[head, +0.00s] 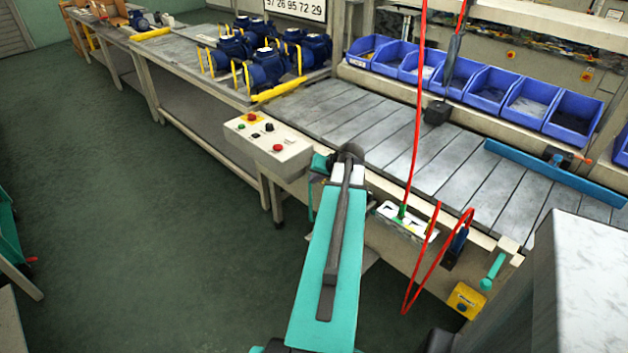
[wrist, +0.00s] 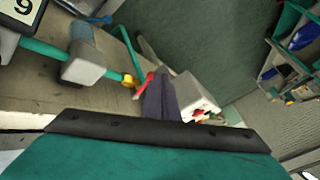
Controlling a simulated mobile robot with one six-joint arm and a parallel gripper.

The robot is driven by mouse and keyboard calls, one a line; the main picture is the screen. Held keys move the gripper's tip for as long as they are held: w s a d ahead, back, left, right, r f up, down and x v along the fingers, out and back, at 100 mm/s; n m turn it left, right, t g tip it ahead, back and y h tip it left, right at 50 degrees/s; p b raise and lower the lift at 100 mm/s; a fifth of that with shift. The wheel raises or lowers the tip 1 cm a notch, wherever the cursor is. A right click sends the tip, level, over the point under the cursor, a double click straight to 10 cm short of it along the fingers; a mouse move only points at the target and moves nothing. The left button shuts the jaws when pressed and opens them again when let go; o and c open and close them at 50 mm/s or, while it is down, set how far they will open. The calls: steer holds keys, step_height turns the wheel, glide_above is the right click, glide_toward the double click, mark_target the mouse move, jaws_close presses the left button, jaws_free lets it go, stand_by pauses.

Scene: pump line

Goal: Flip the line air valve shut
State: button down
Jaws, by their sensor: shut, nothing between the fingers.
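The line air valve shows in the wrist view as a small yellow fitting (wrist: 130,80) with a red lever (wrist: 144,86), at the end of a teal pipe (wrist: 42,48) that runs through a grey block (wrist: 84,64). The red lever slants across the line of the pipe. My gripper (wrist: 160,97) is shut and empty, its dark fingers just right of the lever. I cannot tell whether they touch it. In the head view my gripper (head: 350,153) is at the bench's front edge, beside the control box, and my arm hides the valve.
The white control box (head: 268,138) with red buttons stands left of my gripper; it also shows in the wrist view (wrist: 194,96). A red hose (head: 416,120) hangs to the right. Blue bins (head: 488,88) line the back. Blue pumps (head: 265,66) stand at the back left.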

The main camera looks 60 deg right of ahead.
steer(key=s+a+r+p, duration=0.1)
steer(key=a+r+p, duration=0.1)
steer(key=a+r, duration=0.3)
steer(key=shift+a+r+p, duration=0.25)
steer(key=shift+a+p, duration=0.15)
steer(key=shift+a, duration=0.05)
steer(key=shift+w, duration=0.1)
